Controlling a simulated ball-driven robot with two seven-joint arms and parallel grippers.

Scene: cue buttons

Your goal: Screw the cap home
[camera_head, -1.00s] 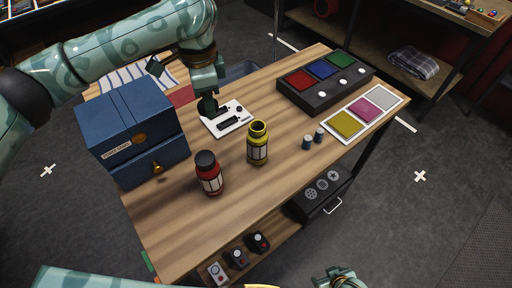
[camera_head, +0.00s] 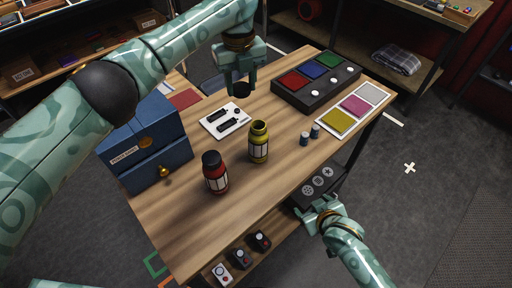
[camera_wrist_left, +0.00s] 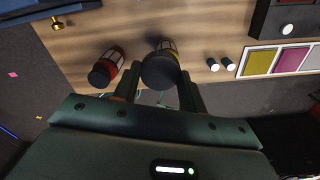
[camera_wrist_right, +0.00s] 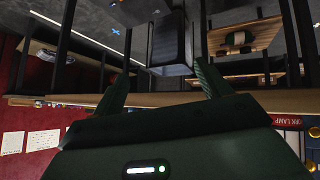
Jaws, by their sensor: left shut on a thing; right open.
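My left gripper (camera_head: 242,90) is shut on a dark round cap (camera_head: 242,89) and holds it above the table, behind the yellow bottle. In the left wrist view the cap (camera_wrist_left: 160,71) sits between the fingers and hides part of a bottle beyond. The yellow bottle (camera_head: 259,146) stands upright with its mouth open. A red bottle (camera_head: 216,178) with a black cap on stands upright to its left.
A white plate with dark slots (camera_head: 226,121) lies behind the bottles. A blue box (camera_head: 145,140) with a drawer stands left. The front middle is clear.

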